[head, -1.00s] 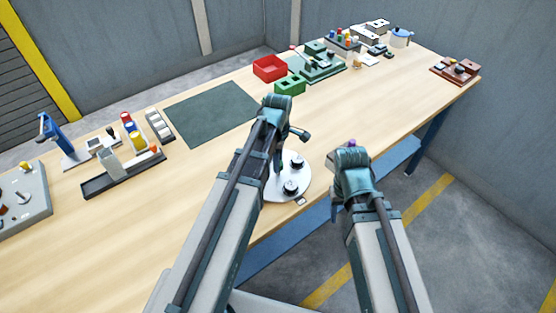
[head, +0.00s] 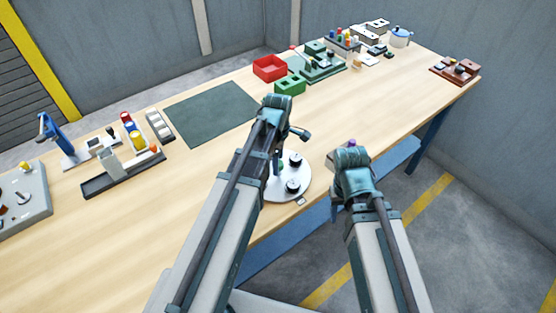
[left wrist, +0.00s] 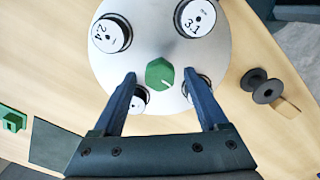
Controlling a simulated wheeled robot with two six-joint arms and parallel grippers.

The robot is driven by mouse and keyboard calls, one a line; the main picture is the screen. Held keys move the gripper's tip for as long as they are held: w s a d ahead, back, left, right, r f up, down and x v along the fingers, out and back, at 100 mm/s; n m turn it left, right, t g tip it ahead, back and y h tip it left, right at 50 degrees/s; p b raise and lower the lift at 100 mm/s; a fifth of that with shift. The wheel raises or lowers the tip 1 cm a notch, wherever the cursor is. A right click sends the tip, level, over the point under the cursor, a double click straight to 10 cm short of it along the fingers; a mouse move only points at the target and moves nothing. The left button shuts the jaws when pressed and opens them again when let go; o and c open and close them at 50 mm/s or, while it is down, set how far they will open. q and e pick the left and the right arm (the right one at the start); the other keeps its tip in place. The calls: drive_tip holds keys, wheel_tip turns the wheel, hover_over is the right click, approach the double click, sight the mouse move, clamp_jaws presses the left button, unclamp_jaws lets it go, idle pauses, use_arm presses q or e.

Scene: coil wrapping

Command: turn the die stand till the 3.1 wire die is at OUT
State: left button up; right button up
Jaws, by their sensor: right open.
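The die stand is a pale round disc (left wrist: 165,45) with a green faceted knob (left wrist: 160,73) at its centre. In the left wrist view the 3.1 wire die (left wrist: 194,18) is at the disc's upper right and the 2.4 die (left wrist: 111,33) at its upper left. Two more dies are partly hidden behind my fingers. My left gripper (left wrist: 159,75) is open, one finger on each side of the knob, with gaps showing. In the head view its arm covers part of the disc (head: 303,176). My right gripper (head: 351,155) is open, right of the stand. I cannot read any OUT mark.
A dark spool (left wrist: 262,85) and a tan tag (left wrist: 286,107) lie beside the disc. A green mat (head: 210,115), a red bin (head: 269,68) and a green bin (head: 290,86) are farther back. The table's front edge is close to the stand.

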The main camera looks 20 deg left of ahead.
use_arm(q)
drive_tip(key=shift+r, duration=0.15)
wheel_tip(320, 180, up, 14)
drive_tip(key=p, duration=1.3)
drive_tip(key=shift+f+p, duration=0.25)
drive_tip(key=shift+p, duration=0.15)
drive_tip(key=s+d+f+m+b, duration=0.5)
drive_tip(key=s+m, duration=0.2)
drive_tip(key=m, duration=0.4)
drive_tip(key=s+d+f+m+y+b, duration=0.1)
drive_tip(key=s+d+f+m+b, duration=0.4)
drive_tip(key=m, duration=0.6)
drive_tip(key=shift+s+d+f+m+b, duration=0.25)
drive_tip(key=shift+s+m+b, duration=0.1)
drive_tip(key=shift+s, duration=0.8)
